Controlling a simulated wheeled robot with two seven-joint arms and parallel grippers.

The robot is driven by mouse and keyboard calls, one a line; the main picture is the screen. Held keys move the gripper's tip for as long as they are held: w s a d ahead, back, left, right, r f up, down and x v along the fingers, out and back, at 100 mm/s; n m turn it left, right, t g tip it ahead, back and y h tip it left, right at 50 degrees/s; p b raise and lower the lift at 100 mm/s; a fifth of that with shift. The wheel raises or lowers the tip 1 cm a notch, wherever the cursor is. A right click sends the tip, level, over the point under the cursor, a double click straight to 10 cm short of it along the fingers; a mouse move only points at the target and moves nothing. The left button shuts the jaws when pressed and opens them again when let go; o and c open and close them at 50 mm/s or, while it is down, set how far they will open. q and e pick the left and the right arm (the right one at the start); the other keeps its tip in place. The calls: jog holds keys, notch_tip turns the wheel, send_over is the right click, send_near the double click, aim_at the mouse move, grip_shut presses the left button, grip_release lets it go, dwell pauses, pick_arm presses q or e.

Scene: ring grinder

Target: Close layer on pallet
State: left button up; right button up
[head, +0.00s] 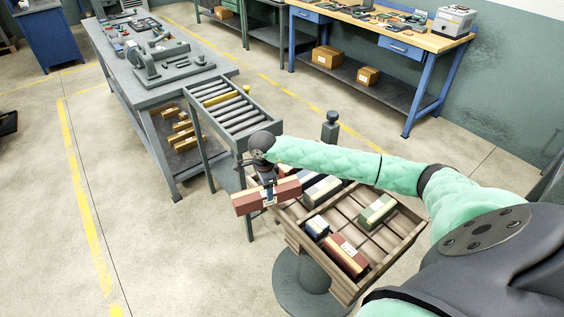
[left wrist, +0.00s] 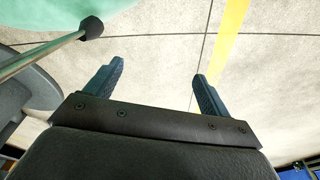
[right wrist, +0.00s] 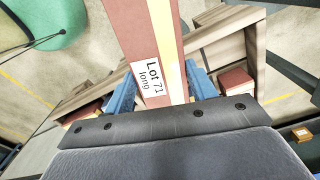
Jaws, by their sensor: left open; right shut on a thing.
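My right gripper (head: 268,192) is shut on a long red box (head: 250,200) with a cream stripe. In the right wrist view the box (right wrist: 143,35) carries a label reading "Lot 71 long" and sits between the fingers (right wrist: 158,88). The box is at the left edge of the wooden pallet (head: 345,285), seemingly above it; the exact gap cannot be told. My left gripper (left wrist: 158,85) is open and empty over bare floor.
The pallet rests on a round grey pedestal (head: 300,285). A roller conveyor (head: 232,112) stands behind it, beside a grey bench (head: 160,75) with a machine. A dark post (head: 330,127) stands behind my right arm. The floor at left is free.

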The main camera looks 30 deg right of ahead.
jog(key=d+m, duration=0.1)
jog(key=w+d+r+m, duration=0.1)
jog(key=m, duration=0.1)
jog(key=d+m, duration=0.1)
jog(key=m, duration=0.1)
jog(key=shift+w+d+r, duration=0.15)
jog(key=shift+w+r, duration=0.15)
jog(key=shift+r, duration=0.05)
jog(key=shift+w+d+r+m, duration=0.95)
jog(key=shift+d+m, duration=1.9)
jog(key=shift+m, duration=2.15)
notch_tip(320, 180, down, 11)
jog(key=b, duration=0.4)
jog(key=shift+w+r, duration=0.1)
jog(key=shift+r, duration=0.1)
pick_arm(q)
jog(key=w+d+r, duration=0.2)
jog(key=w+r, duration=0.1)
jog(key=r, duration=0.7)
jog(key=shift+w+d+r+g+b, duration=0.2)
jog(key=shift+d+r+g+b, duration=0.05)
jog(key=shift+g+b, duration=0.2)
pick_arm(e)
jog(key=shift+f, duration=0.3)
pick_arm(q)
jog(key=shift+f, duration=0.3)
